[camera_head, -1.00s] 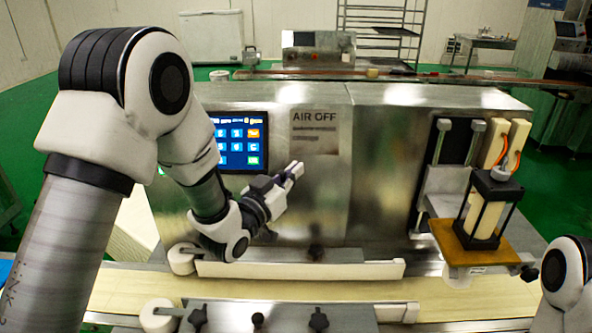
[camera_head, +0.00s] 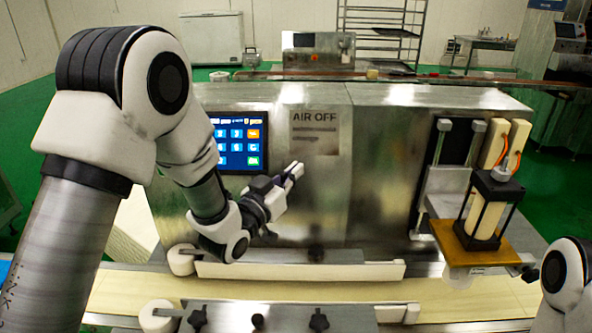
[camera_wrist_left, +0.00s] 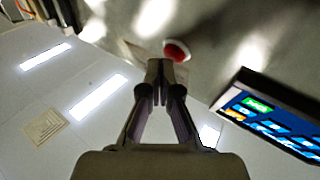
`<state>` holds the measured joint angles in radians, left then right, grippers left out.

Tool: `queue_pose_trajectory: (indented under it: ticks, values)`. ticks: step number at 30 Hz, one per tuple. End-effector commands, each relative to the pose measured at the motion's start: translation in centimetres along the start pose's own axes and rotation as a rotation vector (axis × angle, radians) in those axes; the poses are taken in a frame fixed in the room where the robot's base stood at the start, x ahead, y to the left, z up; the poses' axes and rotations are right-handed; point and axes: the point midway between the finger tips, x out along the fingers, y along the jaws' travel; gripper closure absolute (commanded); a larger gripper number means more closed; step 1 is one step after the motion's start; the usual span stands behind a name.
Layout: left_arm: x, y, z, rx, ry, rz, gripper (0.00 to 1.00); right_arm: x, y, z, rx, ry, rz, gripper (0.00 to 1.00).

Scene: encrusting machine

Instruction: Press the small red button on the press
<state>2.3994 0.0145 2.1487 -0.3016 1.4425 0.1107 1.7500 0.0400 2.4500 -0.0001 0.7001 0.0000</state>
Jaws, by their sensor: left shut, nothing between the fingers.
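The press (camera_head: 320,190) is a steel machine standing across the middle of the head view, with a lit blue touch screen (camera_head: 238,142) on its front. My left gripper (camera_head: 296,170) is in front of the steel panel, to the right of the screen and below the "AIR OFF" label. Its fingers are shut and empty. In the left wrist view the small red button (camera_wrist_left: 177,51) shows just beyond the shut fingertips (camera_wrist_left: 167,75). I cannot tell whether they touch. The button is not visible in the head view. My right gripper is out of view; only part of the right arm shows.
A conveyor belt (camera_head: 250,291) with white rollers runs along the front of the press. A black-framed unit with a cream cylinder (camera_head: 486,216) stands on an orange-brown plate (camera_head: 450,247) at the right. The touch screen also shows in the left wrist view (camera_wrist_left: 270,125).

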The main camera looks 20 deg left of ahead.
Motion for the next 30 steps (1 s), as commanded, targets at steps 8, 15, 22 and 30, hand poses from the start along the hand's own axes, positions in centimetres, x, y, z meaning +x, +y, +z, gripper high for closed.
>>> queue_pose_trajectory:
  ticks: [8, 15, 22, 30]
  values:
    - [-0.6, 0.4, -0.4, 0.0, 0.001, 0.0, 1.0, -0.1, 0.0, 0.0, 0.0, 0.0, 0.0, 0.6]
    - [-0.8, 0.6, -0.6, 0.0, 0.0, 0.001, 1.0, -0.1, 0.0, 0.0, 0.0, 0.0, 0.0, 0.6]
    - [-2.4, 1.8, -1.8, 0.001, 0.0, 0.002, 1.0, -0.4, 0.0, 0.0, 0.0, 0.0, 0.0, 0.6]
    - [-4.0, 2.9, -2.9, 0.0, 0.0, 0.001, 1.0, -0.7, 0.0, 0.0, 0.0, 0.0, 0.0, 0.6]
